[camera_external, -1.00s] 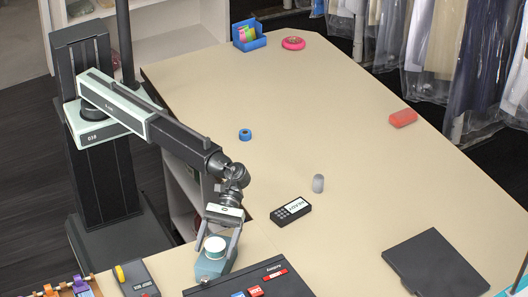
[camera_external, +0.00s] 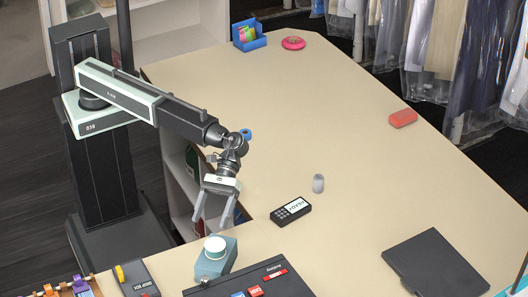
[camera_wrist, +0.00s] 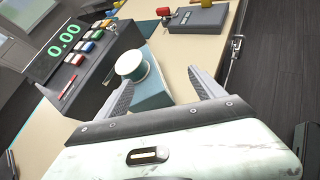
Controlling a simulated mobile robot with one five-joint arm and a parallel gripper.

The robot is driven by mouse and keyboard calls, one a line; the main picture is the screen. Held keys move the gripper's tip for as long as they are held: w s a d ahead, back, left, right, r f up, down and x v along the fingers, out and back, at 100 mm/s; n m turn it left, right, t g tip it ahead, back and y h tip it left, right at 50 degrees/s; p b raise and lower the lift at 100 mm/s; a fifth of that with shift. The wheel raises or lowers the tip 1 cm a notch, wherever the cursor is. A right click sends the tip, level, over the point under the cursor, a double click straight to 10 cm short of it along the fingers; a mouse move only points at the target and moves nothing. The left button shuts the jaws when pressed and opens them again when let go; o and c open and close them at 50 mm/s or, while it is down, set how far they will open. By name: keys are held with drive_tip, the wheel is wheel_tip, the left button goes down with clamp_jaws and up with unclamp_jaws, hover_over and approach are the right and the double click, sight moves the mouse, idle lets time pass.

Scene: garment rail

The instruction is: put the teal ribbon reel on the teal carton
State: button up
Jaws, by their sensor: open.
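The teal ribbon reel (camera_external: 215,246), with a white top, sits on the teal carton (camera_external: 212,267) near the front edge of the counter. In the wrist view the reel (camera_wrist: 132,65) rests upright on the carton's top (camera_wrist: 152,92), towards one side of it. My gripper (camera_external: 211,222) is open and empty, above and behind the reel, with clear space between them. In the wrist view my gripper's two fingers (camera_wrist: 160,80) are spread apart, with the reel beyond the left fingertip.
A dark cash register (camera_external: 262,283) stands right of the carton and a card terminal (camera_external: 136,280) left of it. The counter's middle is mostly clear.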

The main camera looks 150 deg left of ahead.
drive_tip(key=s+d+f+m+g+y, duration=0.1)
drive_tip(key=s+d+f+m+g, duration=0.1)
drive_tip(key=s+d+f+m, duration=0.3)
drive_tip(key=s+d+f+m+g+y, duration=0.2)
drive_tip(key=s+d+f+m+g, duration=0.1)
drive_tip(key=s+d+m, duration=0.35)
drive_tip(key=s+d+f+m+g+y, duration=0.1)
drive_tip(key=s+f+m+y, duration=0.1)
drive_tip(key=s+m, duration=0.4)
drive_tip(key=s+d+f+m+g+y, duration=0.1)
drive_tip(key=s+f+m+y, duration=0.1)
drive_tip(key=s+m+y, duration=0.2)
drive_tip(key=s+m, duration=0.2)
drive_tip(key=s, duration=0.2)
drive_tip(key=shift+s+g, duration=0.3)
drive_tip(key=shift+g, duration=0.1)
